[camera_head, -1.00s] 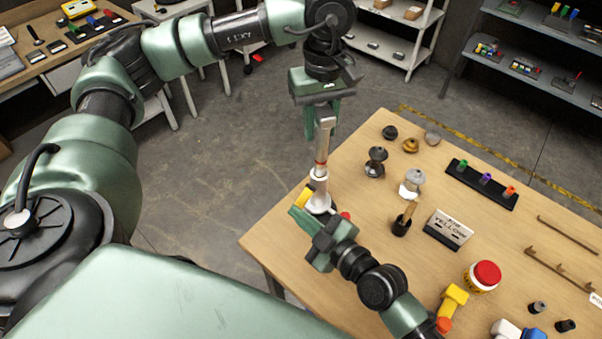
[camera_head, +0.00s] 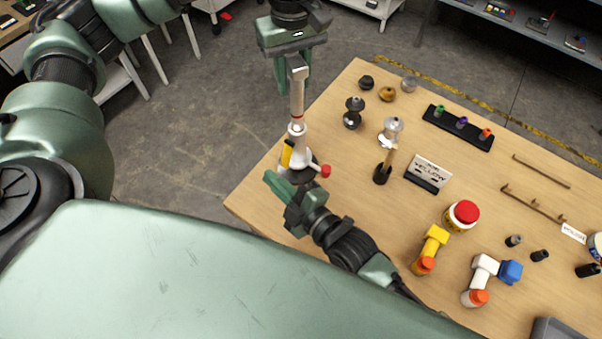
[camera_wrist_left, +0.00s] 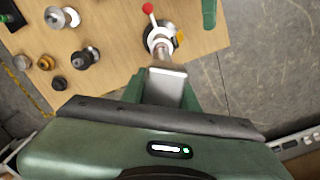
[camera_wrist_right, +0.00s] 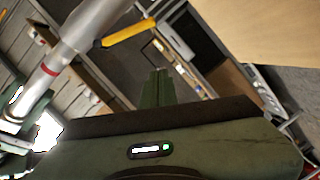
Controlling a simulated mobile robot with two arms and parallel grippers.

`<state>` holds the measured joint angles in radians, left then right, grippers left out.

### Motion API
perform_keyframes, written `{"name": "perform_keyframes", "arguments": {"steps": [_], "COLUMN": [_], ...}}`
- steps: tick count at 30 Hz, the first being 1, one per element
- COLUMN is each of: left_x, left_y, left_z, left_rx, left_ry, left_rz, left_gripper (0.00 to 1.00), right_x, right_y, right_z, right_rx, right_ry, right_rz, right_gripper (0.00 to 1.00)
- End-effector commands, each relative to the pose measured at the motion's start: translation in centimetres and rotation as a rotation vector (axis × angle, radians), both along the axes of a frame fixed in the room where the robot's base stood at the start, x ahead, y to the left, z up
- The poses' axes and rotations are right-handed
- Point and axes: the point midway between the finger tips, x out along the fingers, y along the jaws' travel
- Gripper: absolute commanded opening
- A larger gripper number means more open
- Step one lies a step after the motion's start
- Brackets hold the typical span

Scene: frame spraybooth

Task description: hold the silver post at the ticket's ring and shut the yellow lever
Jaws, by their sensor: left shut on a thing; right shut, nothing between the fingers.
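The silver post (camera_head: 297,98) stands upright in a white-collared fixture (camera_head: 298,160) at the table's near-left corner. My left gripper (camera_head: 292,72) is shut on its upper part, above a red ring; the post also shows in the left wrist view (camera_wrist_left: 166,82). The yellow lever (camera_head: 287,153) is on the fixture's left side. In the right wrist view the lever (camera_wrist_right: 130,32) slants away from the post (camera_wrist_right: 85,30). My right gripper (camera_head: 278,186) is shut and empty, low beside the fixture, apart from the lever. The ticket (camera_head: 431,170) reads YELLOW; its upper line is too small to read.
A red-knobbed handle (camera_head: 325,171) sticks out right of the fixture. Dark and metal knobs (camera_head: 353,113), a brush holder (camera_head: 382,174), a black rack (camera_head: 458,127) and a red-capped jar (camera_head: 461,215) stand further right. Floor lies open left of the table.

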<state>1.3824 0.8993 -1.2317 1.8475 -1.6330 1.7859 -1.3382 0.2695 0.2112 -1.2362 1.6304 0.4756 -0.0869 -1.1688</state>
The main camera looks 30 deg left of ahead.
Motion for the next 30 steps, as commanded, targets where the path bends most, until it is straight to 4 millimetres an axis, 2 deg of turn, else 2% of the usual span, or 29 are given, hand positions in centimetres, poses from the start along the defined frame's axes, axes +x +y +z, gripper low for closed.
{"name": "perform_keyframes", "arguments": {"steps": [1,6,12,18,29,30], "left_x": [-0.1,-0.1,-0.1,-0.1,-0.1,-0.1], "left_y": [-0.1,-0.1,-0.2,-0.2,-0.2,-0.2], "left_z": [0.0,0.0,0.0,0.0,0.0,0.0], "left_rx": [-0.003,-0.002,-0.002,-0.003,-0.003,-0.003], "left_ry": [0.001,0.003,0.002,0.003,0.003,0.003], "left_rz": [-0.003,-0.003,-0.004,-0.004,-0.004,-0.004], "left_gripper": [0.0,0.0,0.0,0.0,0.0,0.35], "right_x": [-0.4,-1.8,-3.0,-3.5,-3.5,-3.5], "right_y": [-1.3,-5.1,-8.1,-9.3,-9.3,-9.3], "right_z": [0.0,0.4,0.8,1.0,1.0,1.0], "right_rx": [-0.003,-0.003,-0.002,-0.001,0.0,0.0], "right_ry": [0.001,0.0,0.001,0.0,0.001,0.001], "right_rz": [-0.003,-0.001,-0.001,-0.001,0.0,0.0], "right_gripper": [0.0,0.0,0.0,0.0,0.0,0.0]}}
